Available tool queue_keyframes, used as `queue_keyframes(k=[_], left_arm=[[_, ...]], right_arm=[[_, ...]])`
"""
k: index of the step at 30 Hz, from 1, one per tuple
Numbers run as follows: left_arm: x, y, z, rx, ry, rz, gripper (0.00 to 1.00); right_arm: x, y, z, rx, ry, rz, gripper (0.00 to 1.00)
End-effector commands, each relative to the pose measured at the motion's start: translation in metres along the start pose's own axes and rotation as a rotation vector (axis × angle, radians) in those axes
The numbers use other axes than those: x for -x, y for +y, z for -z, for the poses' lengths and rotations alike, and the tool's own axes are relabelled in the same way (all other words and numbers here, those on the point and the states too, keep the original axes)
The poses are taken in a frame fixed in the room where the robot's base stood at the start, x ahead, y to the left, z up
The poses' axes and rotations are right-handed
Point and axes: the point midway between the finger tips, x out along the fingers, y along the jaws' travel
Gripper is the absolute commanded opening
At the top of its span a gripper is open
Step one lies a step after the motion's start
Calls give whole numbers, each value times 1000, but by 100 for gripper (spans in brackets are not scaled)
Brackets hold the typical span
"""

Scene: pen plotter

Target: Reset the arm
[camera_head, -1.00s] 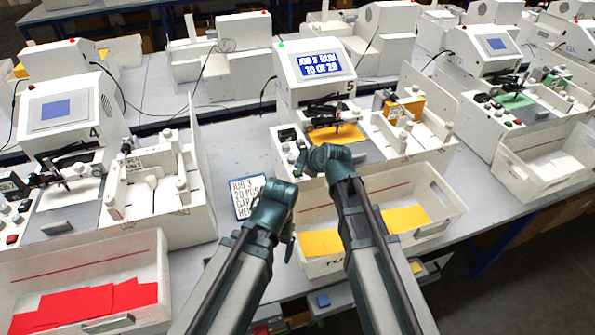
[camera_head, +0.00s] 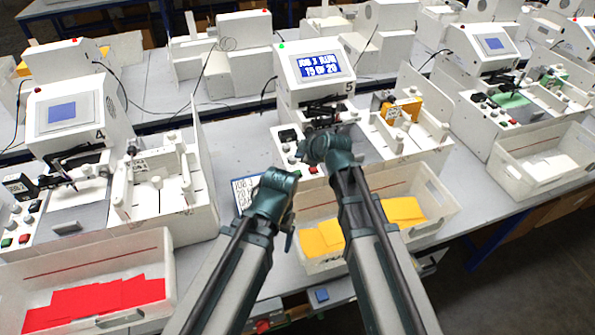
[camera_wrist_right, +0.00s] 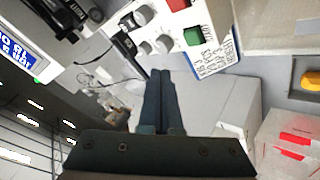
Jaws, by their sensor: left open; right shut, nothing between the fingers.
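The plotter marked 5, with a blue display (camera_head: 320,66) on its white housing, stands at the centre of the head view. Its dark pen arm (camera_head: 325,112) is partly hidden behind my right gripper (camera_head: 318,142). In the right wrist view my right gripper (camera_wrist_right: 160,76) is shut and empty. It points toward the plotter's control panel, with a green button (camera_wrist_right: 193,36), a red button (camera_wrist_right: 178,4) and grey knobs (camera_wrist_right: 144,15). My left gripper (camera_head: 286,200) is open and empty, lower in the head view, in front of the job card (camera_head: 243,192).
A white bin (camera_head: 440,196) with yellow cards (camera_head: 403,210) stands before plotter 5. Another bin (camera_head: 150,262) with red cards (camera_head: 105,297) is at left. A yellow stack (camera_head: 402,107) sits in plotter 5's feeder. Plotter 4 (camera_head: 68,110) stands at left.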

Motion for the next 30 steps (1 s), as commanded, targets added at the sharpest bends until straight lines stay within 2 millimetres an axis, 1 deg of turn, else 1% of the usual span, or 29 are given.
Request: queue_keyframes(k=[14,17,20,21,23,24,27,30], left_arm=[[0,0,0,0,0,0,78],[-1,0,0,-2,0,0,78],[-3,0,0,-2,0,0,78],[-5,0,0,-2,0,0,78],[-7,1,0,-2,0,0,78],[-8,1,0,-1,0,0,78],[-11,1,1,-1,0,0,78],[-14,1,1,-1,0,0,78]], right_arm=[[0,0,0,0,0,0,0],[1,-8,-1,-19,-10,18,0],[7,-39,-9,-101,-64,88,0],[12,-57,-14,-154,-103,127,0],[21,-87,-25,-249,-183,187,0],[29,-107,-33,-316,-246,221,0],[52,-150,-55,-482,-419,271,0],[76,-183,-75,-629,-591,276,0]])
